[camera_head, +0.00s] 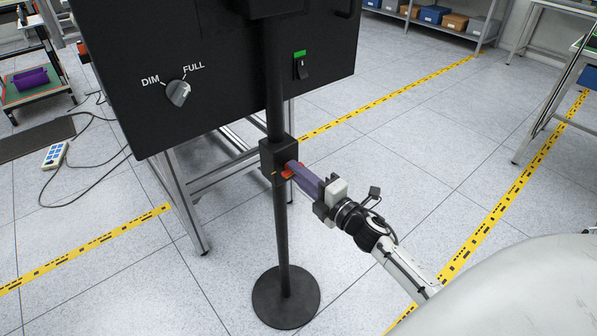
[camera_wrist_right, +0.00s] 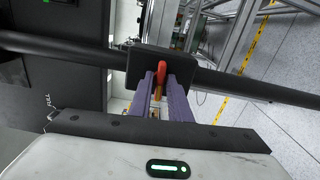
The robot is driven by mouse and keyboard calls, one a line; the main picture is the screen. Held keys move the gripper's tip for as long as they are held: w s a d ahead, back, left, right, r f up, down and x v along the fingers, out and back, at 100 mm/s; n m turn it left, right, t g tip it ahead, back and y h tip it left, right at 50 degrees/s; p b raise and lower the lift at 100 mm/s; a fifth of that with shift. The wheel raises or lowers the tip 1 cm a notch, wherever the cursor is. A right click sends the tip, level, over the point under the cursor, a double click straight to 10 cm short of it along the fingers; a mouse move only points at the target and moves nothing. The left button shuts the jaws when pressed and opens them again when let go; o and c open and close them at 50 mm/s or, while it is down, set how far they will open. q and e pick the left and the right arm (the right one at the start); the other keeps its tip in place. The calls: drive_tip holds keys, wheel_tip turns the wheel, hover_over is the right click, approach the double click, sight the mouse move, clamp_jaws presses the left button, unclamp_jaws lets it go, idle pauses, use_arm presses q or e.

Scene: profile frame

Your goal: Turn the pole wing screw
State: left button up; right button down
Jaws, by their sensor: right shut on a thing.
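A black upright pole (camera_head: 280,230) stands on a round black base (camera_head: 286,297) in front of the dark panel. A black block-shaped clamp (camera_head: 270,156) sits partway up the pole. A red wing screw (camera_head: 288,172) sticks out of the clamp's right side. My right gripper (camera_head: 293,169) reaches in from the right with its purple fingers at the screw. In the right wrist view the red wing screw (camera_wrist_right: 161,70) stands between the two purple finger tips, which are shut on it, with the clamp (camera_wrist_right: 140,62) just beyond. My left gripper is not in view.
The dark panel (camera_head: 225,60) behind the pole carries a DIM/FULL knob (camera_head: 179,93) and a green-topped switch (camera_head: 301,66). Metal frame legs (camera_head: 185,208) stand behind the pole. A power strip (camera_head: 55,155) with cables lies at left.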

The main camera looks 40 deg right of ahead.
drive_tip(key=shift+m, duration=0.4)
drive_tip(key=c, duration=1.8)
unclamp_jaws()
drive_tip(key=shift+c, duration=0.2)
drive_tip(key=s, duration=1)
drive_tip(key=shift+s+d+b, duration=0.2)
drive_tip(key=shift+d+b, duration=0.1)
drive_tip(key=shift+d, duration=0.15)
